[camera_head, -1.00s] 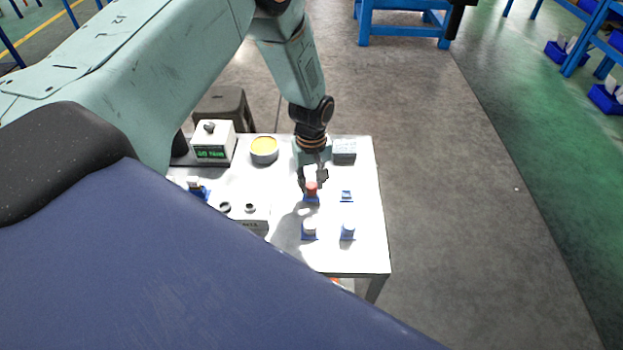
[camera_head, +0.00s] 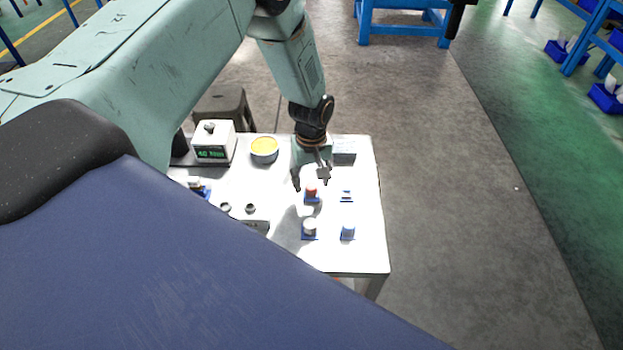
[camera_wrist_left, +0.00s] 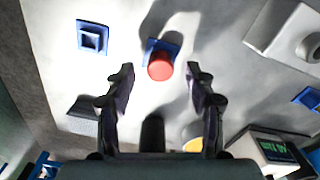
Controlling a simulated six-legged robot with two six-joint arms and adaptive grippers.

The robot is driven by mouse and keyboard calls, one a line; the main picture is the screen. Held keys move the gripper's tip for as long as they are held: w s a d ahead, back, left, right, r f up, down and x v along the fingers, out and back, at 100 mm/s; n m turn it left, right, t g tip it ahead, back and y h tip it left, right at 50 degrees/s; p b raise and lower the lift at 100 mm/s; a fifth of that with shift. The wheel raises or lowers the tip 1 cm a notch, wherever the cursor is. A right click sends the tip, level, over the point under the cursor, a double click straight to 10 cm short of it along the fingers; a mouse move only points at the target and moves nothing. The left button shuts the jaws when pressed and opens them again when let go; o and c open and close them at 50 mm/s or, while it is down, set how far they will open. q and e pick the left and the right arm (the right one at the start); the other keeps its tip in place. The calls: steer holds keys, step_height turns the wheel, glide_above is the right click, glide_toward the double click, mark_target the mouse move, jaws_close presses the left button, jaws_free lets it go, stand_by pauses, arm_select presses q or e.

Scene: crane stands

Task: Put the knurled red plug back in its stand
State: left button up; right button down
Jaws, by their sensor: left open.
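The red plug (camera_head: 311,190) sits upright in a blue stand (camera_head: 312,200) on the white table. In the left wrist view, the red plug (camera_wrist_left: 160,66) shows from above, with the blue stand (camera_wrist_left: 172,46) around its base. Its knurling is too small to make out. My left gripper (camera_head: 311,181) is open and empty, above and just behind the plug. In the left wrist view, the open fingers (camera_wrist_left: 161,72) lie on either side of the plug's line, apart from it. My right gripper is not in view.
An empty blue stand (camera_head: 346,196) is right of the plug. A yellow-topped tin (camera_head: 264,150), a display box (camera_head: 213,142) and a grey block (camera_head: 344,152) stand farther back.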

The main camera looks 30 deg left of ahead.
mark_target(311, 186)
arm_select(q)
steer(key=shift+r+p, duration=1.85)
steer(key=shift+r, duration=0.45)
steer(key=shift+f, duration=0.1)
step_height(311, 186, up, 12)
